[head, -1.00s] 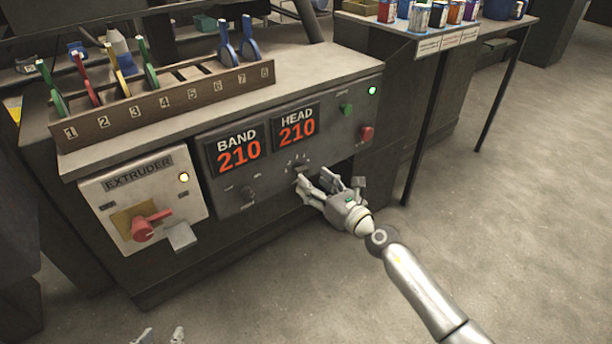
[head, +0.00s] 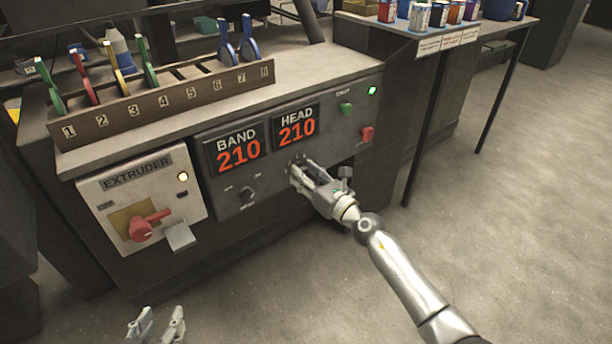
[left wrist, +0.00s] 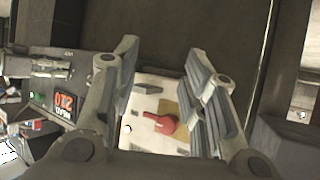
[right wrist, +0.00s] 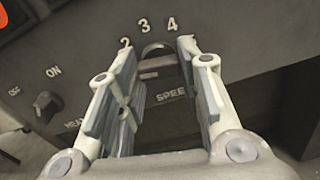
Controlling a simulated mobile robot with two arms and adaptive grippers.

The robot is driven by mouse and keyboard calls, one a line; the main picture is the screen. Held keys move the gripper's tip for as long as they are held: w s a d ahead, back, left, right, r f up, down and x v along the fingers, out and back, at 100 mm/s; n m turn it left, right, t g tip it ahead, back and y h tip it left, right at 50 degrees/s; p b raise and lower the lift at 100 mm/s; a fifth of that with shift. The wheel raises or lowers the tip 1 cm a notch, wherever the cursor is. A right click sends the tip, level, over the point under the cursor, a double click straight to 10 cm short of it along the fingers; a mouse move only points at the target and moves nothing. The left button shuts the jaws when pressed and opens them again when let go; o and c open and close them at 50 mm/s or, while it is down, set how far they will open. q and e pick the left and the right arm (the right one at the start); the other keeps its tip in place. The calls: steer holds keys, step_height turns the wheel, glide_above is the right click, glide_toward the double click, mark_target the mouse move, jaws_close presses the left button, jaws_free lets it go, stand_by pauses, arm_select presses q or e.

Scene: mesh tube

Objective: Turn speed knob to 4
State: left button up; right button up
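The speed knob (right wrist: 158,52) is a dark round knob between the fingertips of my right gripper (right wrist: 157,50) in the right wrist view. The numbers 2, 3 and 4 show around it, and part of its "SPEED" label shows below. Which number it points to is not clear. The right fingers stand on either side of it, apart, with no clear grip. In the head view my right gripper (head: 296,172) is at the panel and hides the knob. My left gripper (head: 155,322) is open and empty, low in front of the machine, away from the panel.
A heater knob (head: 246,194) with OFF and ON marks sits left of the speed knob. BAND (head: 238,149) and HEAD (head: 296,126) displays read 210 above. A green button (head: 347,109) and a red one (head: 367,134) are at the right. A red switch (head: 146,226) is on the extruder box.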

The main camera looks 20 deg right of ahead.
steer(key=shift+c, duration=0.9)
arm_select(q)
steer(key=s+a+f+g+y+p, duration=0.1)
steer(key=s+a+f+g+p, duration=0.2)
steer(key=s, duration=0.4)
steer(key=s+a+f+g+y+p, duration=0.1)
steer(key=s+a+f+g+p, duration=0.1)
steer(key=s+g, duration=0.4)
step_height(320, 180, down, 19)
steer(key=s+p, duration=0.1)
steer(key=p, duration=0.4)
steer(key=shift+s+d+f+g+p, duration=0.15)
steer(key=shift+d+g+p, duration=0.1)
steer(key=shift+g+p, duration=0.05)
arm_select(e)
steer(key=shift+r+m, duration=0.1)
steer(key=shift+m, duration=11.9)
steer(key=o, duration=1)
